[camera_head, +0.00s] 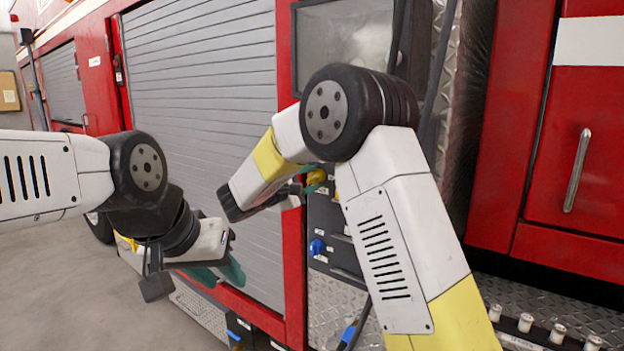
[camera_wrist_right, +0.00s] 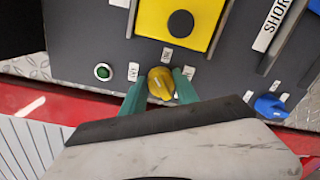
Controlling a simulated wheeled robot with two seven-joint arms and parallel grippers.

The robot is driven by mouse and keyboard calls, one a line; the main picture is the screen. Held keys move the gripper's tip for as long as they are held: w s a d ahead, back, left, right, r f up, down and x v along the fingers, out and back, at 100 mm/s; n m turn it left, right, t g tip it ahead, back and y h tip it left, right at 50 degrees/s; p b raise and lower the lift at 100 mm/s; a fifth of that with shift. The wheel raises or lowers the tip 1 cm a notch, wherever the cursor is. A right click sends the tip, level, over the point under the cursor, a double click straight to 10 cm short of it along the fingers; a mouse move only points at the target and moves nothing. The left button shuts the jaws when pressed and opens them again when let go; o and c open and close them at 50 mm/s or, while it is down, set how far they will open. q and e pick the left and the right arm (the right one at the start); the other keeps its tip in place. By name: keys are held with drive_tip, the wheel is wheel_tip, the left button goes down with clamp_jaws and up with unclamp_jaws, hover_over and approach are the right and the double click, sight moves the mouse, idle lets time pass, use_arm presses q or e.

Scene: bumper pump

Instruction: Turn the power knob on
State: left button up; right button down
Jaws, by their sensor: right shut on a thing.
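A yellow knob (camera_wrist_right: 161,84) sits on a dark control panel (camera_wrist_right: 75,45), with small white labels on its left, above it and on its right. The lettering is too small to read surely. My right gripper (camera_wrist_right: 160,88) has its teal fingers on both sides of the knob, shut on it. In the head view the knob (camera_head: 316,177) is partly hidden by my right gripper (camera_head: 311,183). My left gripper (camera_head: 222,277) hangs lower left, in front of the grey shutter, its teal fingers apart and empty.
A green round button (camera_wrist_right: 103,72) lies left of the knob, a yellow plate with a black button (camera_wrist_right: 180,23) above, and a blue knob (camera_wrist_right: 270,106) to the right. My right arm covers much of the panel in the head view. The grey roller shutter (camera_head: 205,75) stands left.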

drive_tip(key=m, duration=0.4)
drive_tip(key=shift+s+f, duration=0.1)
drive_tip(key=shift+f, duration=0.05)
drive_tip(key=shift+f+m+y, duration=0.1)
drive_tip(key=shift+m+y, duration=0.2)
drive_tip(key=shift+m, duration=1.6)
drive_tip(key=c, duration=0.9)
unclamp_jaws()
drive_tip(key=v, duration=0.7)
drive_tip(key=shift+s+a, duration=0.25)
drive_tip(key=shift+s, duration=0.1)
